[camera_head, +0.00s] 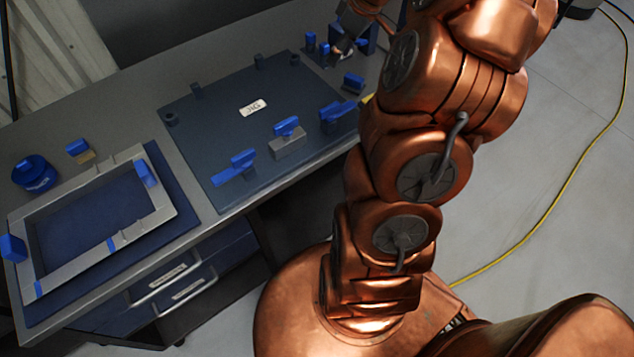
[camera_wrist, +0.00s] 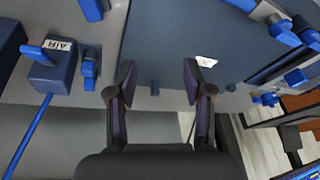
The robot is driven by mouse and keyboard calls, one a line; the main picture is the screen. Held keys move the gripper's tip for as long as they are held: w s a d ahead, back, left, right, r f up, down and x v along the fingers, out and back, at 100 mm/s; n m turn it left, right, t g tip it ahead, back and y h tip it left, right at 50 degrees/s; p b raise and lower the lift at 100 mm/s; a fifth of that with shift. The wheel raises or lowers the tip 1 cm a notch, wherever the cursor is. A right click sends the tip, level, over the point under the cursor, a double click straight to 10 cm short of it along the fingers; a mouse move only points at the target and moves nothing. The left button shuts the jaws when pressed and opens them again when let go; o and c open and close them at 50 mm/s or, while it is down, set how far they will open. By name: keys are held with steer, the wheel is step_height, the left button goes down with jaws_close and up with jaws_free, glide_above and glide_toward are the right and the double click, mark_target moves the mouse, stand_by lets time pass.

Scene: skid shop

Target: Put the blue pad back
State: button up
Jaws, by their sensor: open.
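Several small blue pieces are in view, and I cannot tell for certain which one is the blue pad. In the head view, one blue block (camera_head: 78,147) sits on a tan piece behind the grey frame (camera_head: 100,158). Another blue block (camera_head: 353,81) lies near the right end of the dark jig plate (camera_head: 235,125). In the wrist view, a blue piece (camera_wrist: 90,68) stands beside the plate, left of my fingers. My gripper (camera_wrist: 158,76) is open, with nothing visible between its fingers. In the head view my arm hides part of the bench's right end.
Blue-handled clamps (camera_head: 288,130) line the plate's front edge. A round blue container (camera_head: 35,174) stands at the bench's left. A blue AIR box (camera_wrist: 50,68) with a lever and hose is left of my fingers. A yellow cable (camera_head: 570,165) crosses the floor.

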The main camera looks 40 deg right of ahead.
steer(key=s+a+r+g, duration=0.1)
steer(key=s+a, duration=0.3)
steer(key=a, duration=0.6)
steer(key=s+a+r+g, duration=0.15)
steer(key=s+a, duration=0.25)
steer(key=a, duration=0.6)
steer(key=s+a+f+m+g+h, duration=0.1)
steer(key=s+a, duration=0.3)
steer(key=s, duration=0.5)
steer(key=s+a+f+m+g+h, duration=0.1)
steer(key=s+a+m, duration=0.2)
steer(key=s, duration=0.7)
steer(key=shift+a+f, duration=0.25)
steer(key=shift+a, duration=0.55)
steer(key=shift+s+g, duration=0.1)
steer(key=shift+g, duration=0.15)
steer(key=shift+r, duration=0.1)
steer(key=shift+r+p, duration=0.55)
steer(key=shift+p, duration=0.1)
